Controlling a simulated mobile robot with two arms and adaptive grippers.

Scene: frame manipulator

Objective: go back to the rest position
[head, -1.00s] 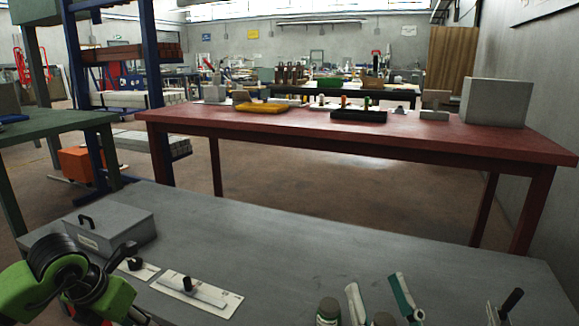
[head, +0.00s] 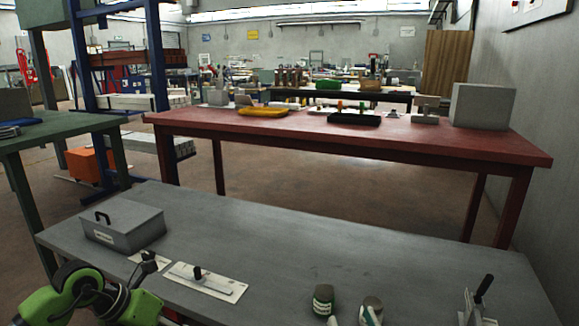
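My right gripper (head: 351,319) shows only by its pale fingertips at the bottom edge of the head view, low beside two dark-lidded containers. The tips stand apart with nothing seen between them, so it looks open; the rest of it is below the picture. My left arm (head: 85,292), green and black, is folded at the lower left by the grey table's near edge.
The grey table (head: 265,245) holds a grey metal box (head: 124,228), a flat trowel (head: 205,280) on a sheet, a dark-lidded container (head: 323,298), a second container (head: 371,308) and an upright black-handled tool (head: 480,300). Its middle is clear. A red table (head: 420,143) stands beyond.

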